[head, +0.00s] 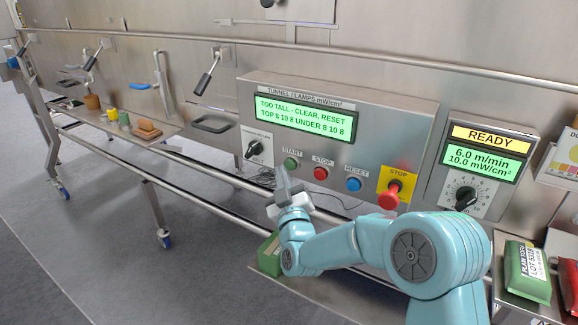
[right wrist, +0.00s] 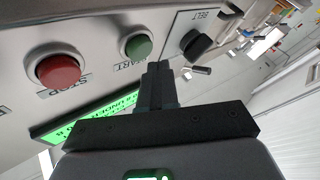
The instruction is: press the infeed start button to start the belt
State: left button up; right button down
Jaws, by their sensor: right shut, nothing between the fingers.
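The green START button (head: 291,163) is on the grey control panel, under the green display. It also shows in the right wrist view (right wrist: 137,47). My right gripper (head: 281,172) is shut and empty, just below and left of the button. In the right wrist view its closed fingertips (right wrist: 157,66) lie beside the button, toward the BELT knob (right wrist: 198,45); I cannot tell how far they stand off the panel. The display (head: 300,117) reads "TOO TALL - CLEAR, RESET" and "TOP 8 10 8 UNDER 8 10 8". My left gripper is not in view.
A red STOP button (head: 321,173), a blue RESET button (head: 354,184) and a red mushroom stop (head: 388,198) on a yellow plate sit to the right. A READY panel (head: 485,138) stands further right. A green pack (head: 268,257) lies low, behind my right arm.

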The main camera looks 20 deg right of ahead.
dwell(0.8)
jog(key=shift+w+d+b, duration=0.25)
jog(key=shift+d+b, duration=0.1)
jog(key=shift+b, duration=0.1)
jog(key=shift+w+d+b, duration=0.35)
jog(key=shift+d, duration=0.1)
dwell(1.0)
jog(key=shift+s+a, duration=0.1)
jog(key=shift+s+a+b, duration=0.5)
jog(key=shift+a+b, duration=0.05)
jog(key=shift+a, duration=0.1)
